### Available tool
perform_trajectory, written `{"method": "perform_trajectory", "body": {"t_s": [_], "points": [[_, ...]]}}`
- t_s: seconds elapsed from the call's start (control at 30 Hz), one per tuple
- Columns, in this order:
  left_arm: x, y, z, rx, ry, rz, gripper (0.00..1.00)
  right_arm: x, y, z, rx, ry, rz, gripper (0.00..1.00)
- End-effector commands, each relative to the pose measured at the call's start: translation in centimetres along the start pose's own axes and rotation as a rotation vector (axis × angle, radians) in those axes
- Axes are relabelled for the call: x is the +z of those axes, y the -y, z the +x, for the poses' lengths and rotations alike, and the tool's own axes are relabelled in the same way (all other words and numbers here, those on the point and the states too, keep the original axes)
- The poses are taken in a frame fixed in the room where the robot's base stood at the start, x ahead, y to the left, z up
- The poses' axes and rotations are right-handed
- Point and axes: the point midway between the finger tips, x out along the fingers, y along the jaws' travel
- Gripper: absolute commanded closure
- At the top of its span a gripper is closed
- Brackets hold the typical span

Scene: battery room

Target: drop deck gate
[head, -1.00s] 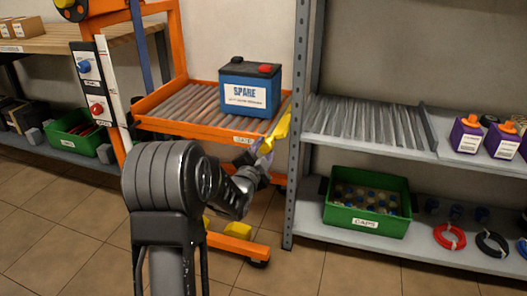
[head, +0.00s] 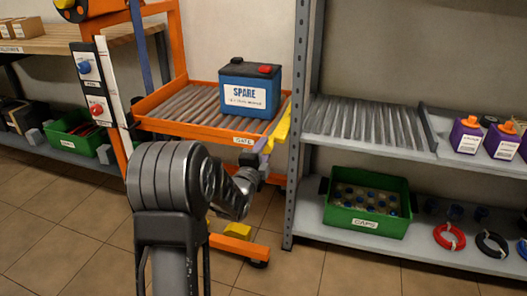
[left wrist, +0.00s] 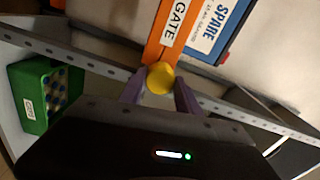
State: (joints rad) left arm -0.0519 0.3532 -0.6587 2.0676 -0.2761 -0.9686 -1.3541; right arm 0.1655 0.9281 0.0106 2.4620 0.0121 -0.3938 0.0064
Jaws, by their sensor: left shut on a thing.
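The orange lift deck (head: 160,124) has a roller bed, and a blue SPARE battery (head: 247,96) stands upright on it. The orange GATE-labelled edge (head: 215,134) runs along the deck's front; the label also shows in the left wrist view (left wrist: 174,24). A yellow handle (head: 282,124) slants at the deck's right front corner, beside the shelf post. My left gripper (head: 264,152) is at the handle's lower end. In the left wrist view its purple fingers (left wrist: 160,92) are shut on the handle's round yellow end (left wrist: 160,77). My right gripper is out of view.
A grey shelf post (head: 298,130) stands close right of the handle. The shelf's roller bay (head: 365,122) is empty. A green CAPS bin (head: 366,226) sits below. A panel (head: 92,85) with blue and red knobs is at left.

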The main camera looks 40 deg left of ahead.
Motion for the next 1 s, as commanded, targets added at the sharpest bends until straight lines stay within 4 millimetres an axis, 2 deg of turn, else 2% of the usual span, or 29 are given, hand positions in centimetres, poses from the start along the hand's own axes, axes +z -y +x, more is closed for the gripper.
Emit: {"method": "perform_trajectory", "body": {"t_s": [0.17,0.2,0.43,0.77,1.0], "points": [[0.0,-0.1,0.0,0.003,0.0,0.002,1.0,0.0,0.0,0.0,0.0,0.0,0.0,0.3],[0.0,-0.1,0.0,0.003,0.0,0.002,0.57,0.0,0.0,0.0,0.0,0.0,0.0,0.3],[0.0,-0.1,0.0,0.002,0.0,0.001,0.39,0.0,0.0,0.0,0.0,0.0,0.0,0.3],[0.0,0.1,-0.3,0.001,0.0,0.0,0.39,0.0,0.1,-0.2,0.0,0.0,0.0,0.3],[0.0,0.3,-3.3,0.002,0.002,-0.002,0.39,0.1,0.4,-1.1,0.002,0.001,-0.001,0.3]]}}
